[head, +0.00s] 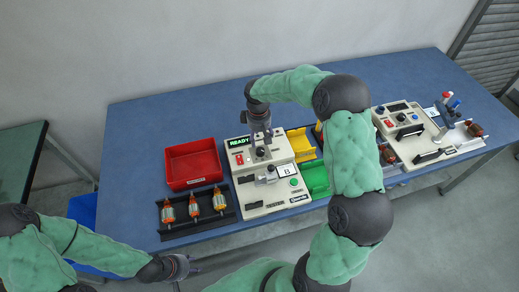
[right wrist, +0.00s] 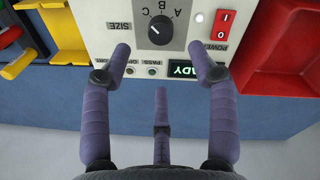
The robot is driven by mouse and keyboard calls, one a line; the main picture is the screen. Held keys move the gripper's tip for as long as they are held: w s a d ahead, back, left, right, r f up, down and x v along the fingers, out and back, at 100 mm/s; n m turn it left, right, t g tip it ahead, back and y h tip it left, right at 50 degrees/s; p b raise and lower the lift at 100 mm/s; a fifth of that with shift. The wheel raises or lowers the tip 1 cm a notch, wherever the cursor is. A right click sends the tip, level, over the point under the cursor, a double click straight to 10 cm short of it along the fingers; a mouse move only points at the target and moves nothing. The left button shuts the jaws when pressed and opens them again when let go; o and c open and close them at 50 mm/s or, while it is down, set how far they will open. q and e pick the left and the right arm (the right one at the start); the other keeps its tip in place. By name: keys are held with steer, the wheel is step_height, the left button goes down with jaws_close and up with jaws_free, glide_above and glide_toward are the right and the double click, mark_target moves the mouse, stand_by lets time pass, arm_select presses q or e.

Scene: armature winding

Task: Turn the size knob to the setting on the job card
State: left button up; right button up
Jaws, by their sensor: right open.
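The winding machine (head: 272,200) is a cream box with a green READY display. The black size knob (right wrist: 161,30) carries a white mark and has the letters A, B and C around it. The mark tilts to the upper left of the right wrist view; I cannot tell surely which letter it meets. The job card (head: 286,170) reads B. My right gripper (right wrist: 165,60) is open and empty, its fingers spread near the knob panel; it also shows at the machine's back in the head view (head: 260,132). My left gripper (head: 182,267) hangs off the table's front edge, fingers unclear.
A red bin (head: 193,164) and a dark tray (head: 172,228) with armatures stand left of the machine. Yellow and green bins (head: 316,180) stand close on its right. A second machine (head: 410,135) stands further right. The blue table (head: 140,140) is clear at far left.

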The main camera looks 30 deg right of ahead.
mark_target(260, 150)
steer(key=f, duration=0.6)
steer(key=f+b, duration=0.1)
steer(key=f, duration=0.2)
steer(key=shift+w+d, duration=0.15)
steer(key=shift+d, duration=0.1)
steer(key=c, duration=1.2)
